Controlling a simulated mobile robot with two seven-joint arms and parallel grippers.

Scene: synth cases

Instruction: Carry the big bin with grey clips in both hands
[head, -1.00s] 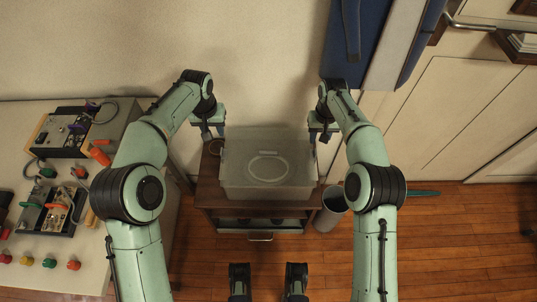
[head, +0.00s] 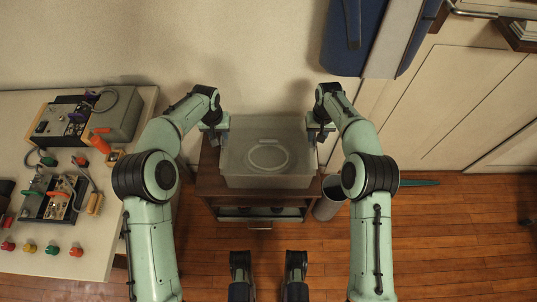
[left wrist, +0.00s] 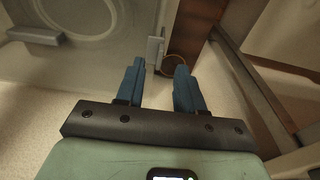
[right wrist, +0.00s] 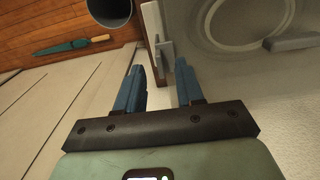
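The big bin (head: 254,180) is a pale, see-through box with an oval mark on its lid. It rests on a dark wooden cart (head: 207,182). A grey clip shows on its left end in the left wrist view (left wrist: 155,48), and another on its right end in the right wrist view (right wrist: 163,50). My left gripper (head: 216,138) is open at the bin's left end, its blue fingers pointing towards the clip. My right gripper (head: 319,135) is open at the right end, likewise facing its clip. Both grippers look empty; whether any fingertip touches a clip I cannot tell.
A grey waste bin (head: 326,208) stands on the floor right of the cart. A bench (head: 98,240) with electrical gear is at the left. A small ring-shaped item (left wrist: 175,65) lies on the cart near the left clip.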

